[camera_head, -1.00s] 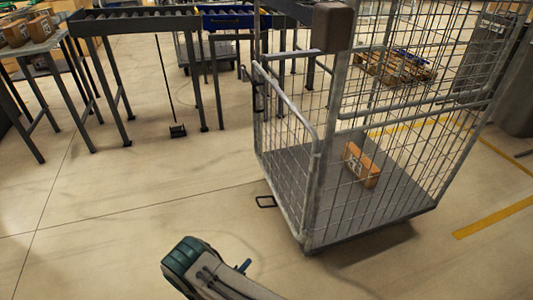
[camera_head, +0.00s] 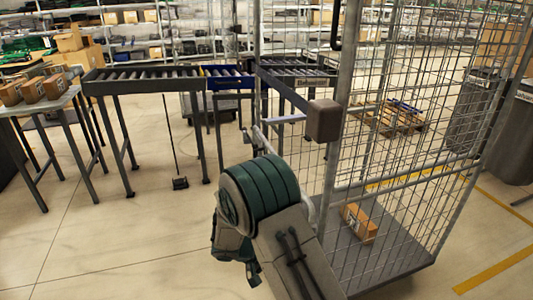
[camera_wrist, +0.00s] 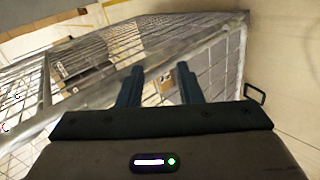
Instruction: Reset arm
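My arm shows in the head view, rising from the bottom centre in front of the roll cage. My gripper (camera_wrist: 158,84) shows in the wrist view with its two dark fingers apart and nothing between them. It faces the wire wall of the roll cage (camera_wrist: 215,70). In the head view the fingertips are hidden behind or below my arm. The cage (camera_head: 390,262) stands at the right with a brown box (camera_head: 358,223) lying on its floor.
A roller conveyor (camera_head: 150,80) runs behind, left of the cage. A table (camera_head: 45,103) with several boxes stands at the far left. A wooden pallet (camera_head: 400,120) lies behind the cage. The floor (camera_head: 110,235) at left front is clear.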

